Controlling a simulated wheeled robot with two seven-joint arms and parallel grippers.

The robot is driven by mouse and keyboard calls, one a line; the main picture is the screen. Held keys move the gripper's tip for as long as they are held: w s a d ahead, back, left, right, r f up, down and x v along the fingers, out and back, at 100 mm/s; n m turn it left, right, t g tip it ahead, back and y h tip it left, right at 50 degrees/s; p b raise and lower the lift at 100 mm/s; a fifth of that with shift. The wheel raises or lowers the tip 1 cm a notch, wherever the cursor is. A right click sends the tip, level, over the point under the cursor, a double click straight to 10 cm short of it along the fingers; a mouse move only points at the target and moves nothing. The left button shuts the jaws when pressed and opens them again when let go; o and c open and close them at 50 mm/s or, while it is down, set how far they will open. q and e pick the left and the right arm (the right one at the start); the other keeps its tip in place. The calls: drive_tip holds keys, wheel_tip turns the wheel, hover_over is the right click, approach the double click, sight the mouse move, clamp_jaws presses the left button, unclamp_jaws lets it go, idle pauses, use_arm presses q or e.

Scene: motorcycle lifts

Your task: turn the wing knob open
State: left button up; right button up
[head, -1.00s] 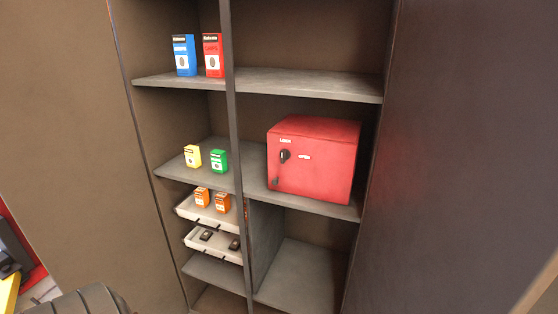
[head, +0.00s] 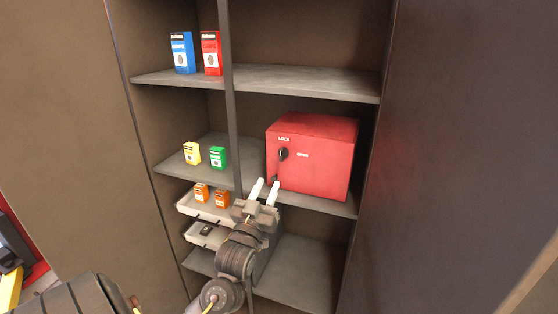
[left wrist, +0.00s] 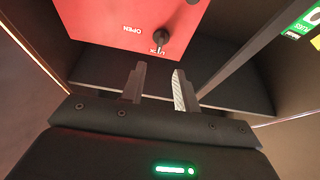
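A red box (head: 318,160) stands on the middle shelf, with the words LOCK and OPEN on its front. Its dark wing knob (head: 283,154) is below the word LOCK. In the left wrist view the knob (left wrist: 161,36) is at the top, near LOCK, with OPEN to its left. My left gripper (head: 266,190) is in front of the lower left of the box, below the knob. Its two fingers (left wrist: 158,80) are apart with nothing between them, and they do not touch the knob. My right gripper is not in view.
A dark upright post (head: 230,100) runs just left of the box. Small cartons, such as a green one (head: 218,157), stand on the shelves left of it. Light trays (head: 207,236) are below. A dark panel (head: 460,150) closes off the right.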

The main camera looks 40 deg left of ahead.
sight(281, 156)
use_arm(q)
drive_tip(key=p+x, duration=0.2)
drive_tip(key=x, duration=0.8)
drive_tip(key=shift+w+a+p, duration=0.1)
drive_tip(key=shift+w+p, duration=0.1)
drive_tip(key=shift+p, duration=0.2)
clamp_jaws()
